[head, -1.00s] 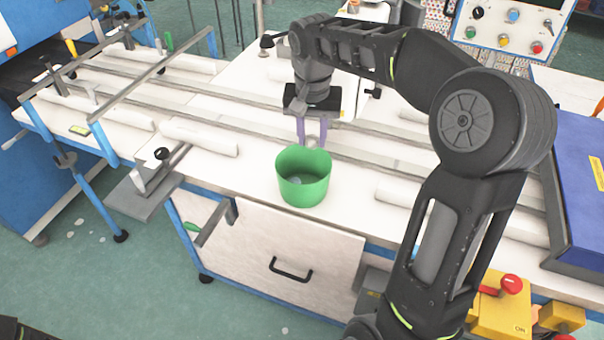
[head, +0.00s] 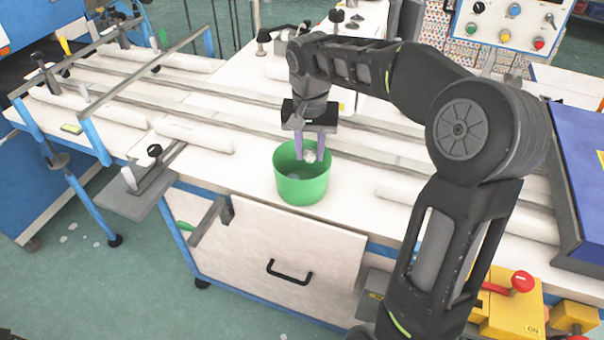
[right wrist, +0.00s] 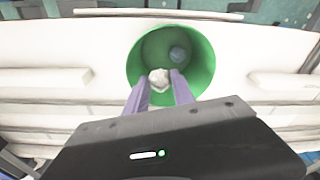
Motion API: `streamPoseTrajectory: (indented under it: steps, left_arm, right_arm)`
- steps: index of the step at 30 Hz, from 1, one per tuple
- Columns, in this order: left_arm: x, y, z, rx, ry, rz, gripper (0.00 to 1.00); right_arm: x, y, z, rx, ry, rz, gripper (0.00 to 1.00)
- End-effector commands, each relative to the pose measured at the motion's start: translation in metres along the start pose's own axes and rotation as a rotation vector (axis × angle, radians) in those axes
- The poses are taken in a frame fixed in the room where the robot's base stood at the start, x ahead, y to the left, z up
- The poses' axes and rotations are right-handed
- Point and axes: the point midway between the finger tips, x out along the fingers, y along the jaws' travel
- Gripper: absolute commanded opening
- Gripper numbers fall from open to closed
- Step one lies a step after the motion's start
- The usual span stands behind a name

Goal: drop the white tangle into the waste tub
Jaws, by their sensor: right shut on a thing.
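The green waste tub (head: 301,188) stands upright near the front edge of the white table. It also shows in the right wrist view (right wrist: 205,62), with a small bluish-grey thing (right wrist: 178,54) inside. My right gripper (head: 311,154) is shut on the white tangle (head: 310,156), a small pale lump between its purple fingertips. The tangle also shows in the right wrist view (right wrist: 158,79). In both views the tangle overlaps the tub's opening at the rim on the gripper's side. How high it is above the rim is hard to tell. My left gripper is out of view.
White rolls (head: 194,135) lie on the table left of the tub, and another (head: 405,196) lies to its right. Grey rails (head: 240,122) run behind it. A blue box (head: 585,170) stands at the far right. A cabinet door with a black handle (head: 290,273) is below.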

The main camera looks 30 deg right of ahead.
Motion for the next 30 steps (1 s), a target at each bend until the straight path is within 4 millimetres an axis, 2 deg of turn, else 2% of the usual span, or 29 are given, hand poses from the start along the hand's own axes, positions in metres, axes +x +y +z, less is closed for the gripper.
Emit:
streamPoseTrajectory:
  steps: [1,2,10,22,26,30]
  left_arm:
    - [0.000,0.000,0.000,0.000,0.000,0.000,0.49]
    - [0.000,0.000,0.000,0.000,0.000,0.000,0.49]
    - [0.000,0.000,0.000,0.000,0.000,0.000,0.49]
    - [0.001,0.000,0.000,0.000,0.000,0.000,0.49]
    - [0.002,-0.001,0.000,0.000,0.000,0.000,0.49]
    - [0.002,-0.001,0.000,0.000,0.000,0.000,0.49]
  right_arm:
    - [0.000,0.000,0.000,0.000,0.000,0.000,0.00]
    - [0.000,0.000,0.000,0.000,0.000,0.000,0.31]
    - [0.000,0.000,0.000,0.000,0.000,0.000,0.54]
    - [-0.006,0.000,-0.001,0.000,0.002,-0.001,0.55]
    - [-0.022,-0.001,-0.001,0.000,0.003,-0.003,0.55]
    - [-0.046,-0.001,-0.001,0.001,0.004,-0.003,0.55]
